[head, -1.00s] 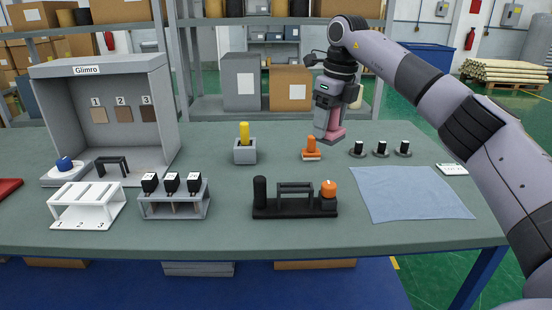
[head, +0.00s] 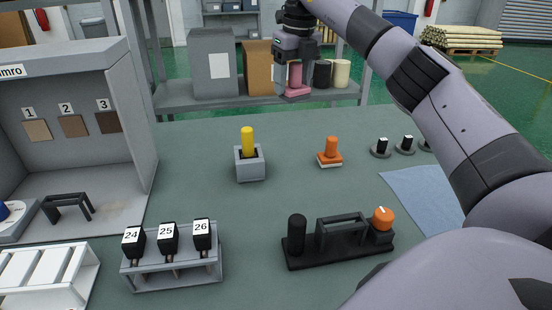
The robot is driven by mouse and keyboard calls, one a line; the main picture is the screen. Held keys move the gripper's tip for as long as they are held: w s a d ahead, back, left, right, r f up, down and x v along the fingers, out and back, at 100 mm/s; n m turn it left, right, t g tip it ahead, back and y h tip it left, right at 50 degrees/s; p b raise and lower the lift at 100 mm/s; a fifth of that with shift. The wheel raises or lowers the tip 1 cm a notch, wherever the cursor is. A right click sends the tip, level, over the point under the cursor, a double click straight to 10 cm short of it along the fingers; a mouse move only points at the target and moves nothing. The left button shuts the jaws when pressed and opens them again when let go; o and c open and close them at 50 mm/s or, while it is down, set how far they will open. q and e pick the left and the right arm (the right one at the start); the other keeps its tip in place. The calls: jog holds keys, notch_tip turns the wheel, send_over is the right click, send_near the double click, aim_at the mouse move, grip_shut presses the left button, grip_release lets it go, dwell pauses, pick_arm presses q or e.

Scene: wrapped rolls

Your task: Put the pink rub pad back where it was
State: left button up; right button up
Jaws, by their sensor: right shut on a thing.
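The pink rub pad (head: 293,91) is in the jaws of my right gripper (head: 295,70), in the upper middle of the head view. It is held upright in the air, its flat base downward, over the far side of the table. The gripper hides part of its handle. An orange rub pad (head: 331,147) with a pale base stands on the table, below and to the right of the held pad in the picture. My left gripper is not in view.
A grey block with a yellow handle (head: 247,141) stands left of the orange pad. Small black-topped discs (head: 381,148) and a blue cloth (head: 415,195) lie right. A black stand (head: 340,249) and a tag rack (head: 172,275) are nearer. A grey booth (head: 75,190) stands left.

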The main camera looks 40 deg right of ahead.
jog(key=shift+w+f, duration=0.1)
jog(key=shift+w, duration=0.1)
notch_tip(320, 180, down, 20)
jog(key=shift+r+b, duration=0.2)
jog(key=shift+b, duration=0.4)
jog(key=shift+f, duration=0.15)
jog(key=o, duration=1)
jog(key=r, duration=0.4)
jog(key=s+r, duration=0.1)
jog(key=r, duration=0.7)
jog(key=shift+s+a+r, duration=0.1)
jog(key=shift+s, duration=0.15)
